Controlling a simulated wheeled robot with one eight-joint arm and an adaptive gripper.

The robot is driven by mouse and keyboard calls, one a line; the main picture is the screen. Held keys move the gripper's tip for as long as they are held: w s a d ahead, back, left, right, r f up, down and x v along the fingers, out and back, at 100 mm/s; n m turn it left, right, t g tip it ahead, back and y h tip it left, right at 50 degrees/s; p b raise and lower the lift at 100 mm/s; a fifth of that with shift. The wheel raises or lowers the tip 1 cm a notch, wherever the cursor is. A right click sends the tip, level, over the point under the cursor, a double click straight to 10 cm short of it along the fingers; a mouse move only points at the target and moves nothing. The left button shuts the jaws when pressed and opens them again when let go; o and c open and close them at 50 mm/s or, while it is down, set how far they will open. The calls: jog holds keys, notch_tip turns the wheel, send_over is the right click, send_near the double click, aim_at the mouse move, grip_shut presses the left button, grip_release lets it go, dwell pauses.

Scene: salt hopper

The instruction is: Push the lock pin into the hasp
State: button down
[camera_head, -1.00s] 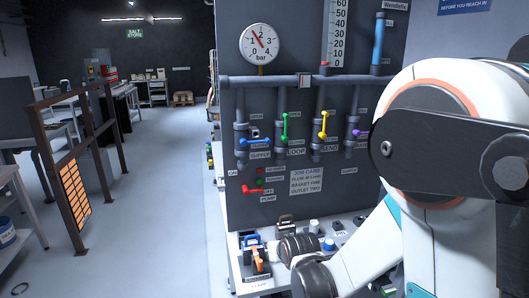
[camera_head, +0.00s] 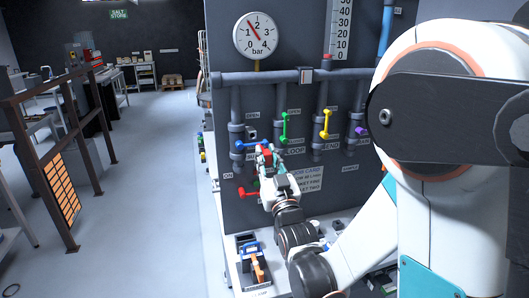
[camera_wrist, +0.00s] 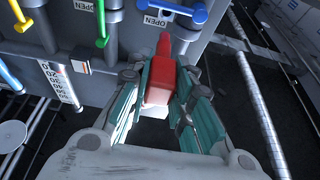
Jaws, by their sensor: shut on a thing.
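My gripper (camera_head: 268,160) is raised in front of the grey panel, at the supply valve. In the wrist view, my gripper (camera_wrist: 159,74) is shut on a red lock pin (camera_wrist: 159,88), a block with a narrower tip pointing away from the fingers. The red also shows in the head view (camera_head: 265,149). The blue supply handle (camera_head: 248,145) is right by the pin; in the wrist view, the blue handle (camera_wrist: 172,13) lies beyond its tip. A small dark bracket (camera_head: 252,134), perhaps the hasp, sits above the handle. I cannot tell whether pin and hasp touch.
Green (camera_head: 285,127), yellow (camera_head: 325,124) and purple (camera_head: 361,131) valve handles stand to the right on vertical pipes. A red handle (camera_head: 248,192) is below. The floor at left is clear up to a brown rail (camera_head: 63,150).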

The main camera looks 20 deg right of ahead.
dwell(0.5)
jog(key=shift+w+b, duration=0.45)
jog(key=shift+w, duration=2.4)
jog(key=shift+w+b, duration=0.65)
jog(key=shift+w, duration=1.1)
dwell(0.5)
jog(key=c, duration=1.3)
grip_release()
jog(key=shift+c, duration=0.2)
jog(key=o, duration=0.5)
